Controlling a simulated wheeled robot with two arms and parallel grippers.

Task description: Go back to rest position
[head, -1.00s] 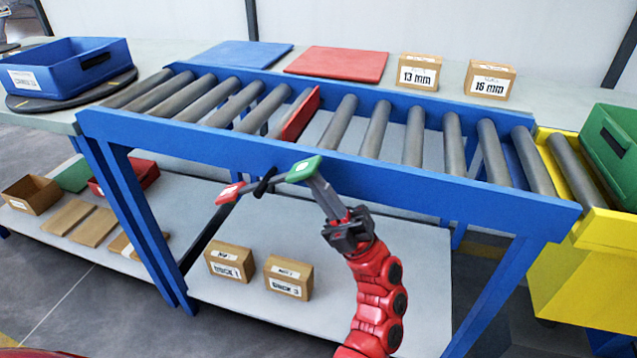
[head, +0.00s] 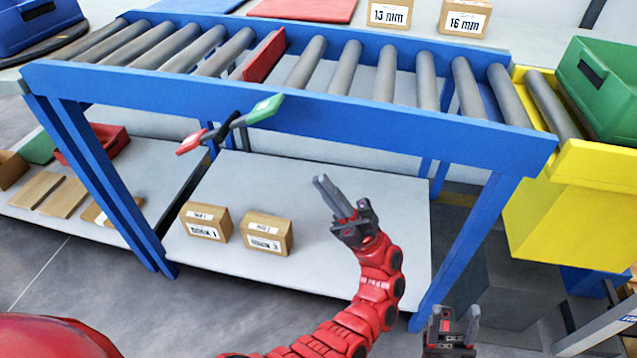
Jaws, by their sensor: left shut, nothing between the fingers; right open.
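My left gripper (head: 326,188) is in the middle of the view, in front of the conveyor at the height of the lower shelf in the picture. Its fingers are shut with nothing between them. My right gripper (head: 453,318) shows at the bottom edge, right of centre, pointing up with its fingers apart and empty. A dark tool with a red and a green end (head: 232,124) is at the front rail of the roller conveyor (head: 290,118). My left gripper is apart from it, to its lower right.
Two small boxes (head: 265,233) stand on the lower shelf (head: 320,255). A yellow stand (head: 560,205) with a green bin (head: 606,90) is at the right. A red divider (head: 264,57) lies between rollers. Floor is clear at the lower left.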

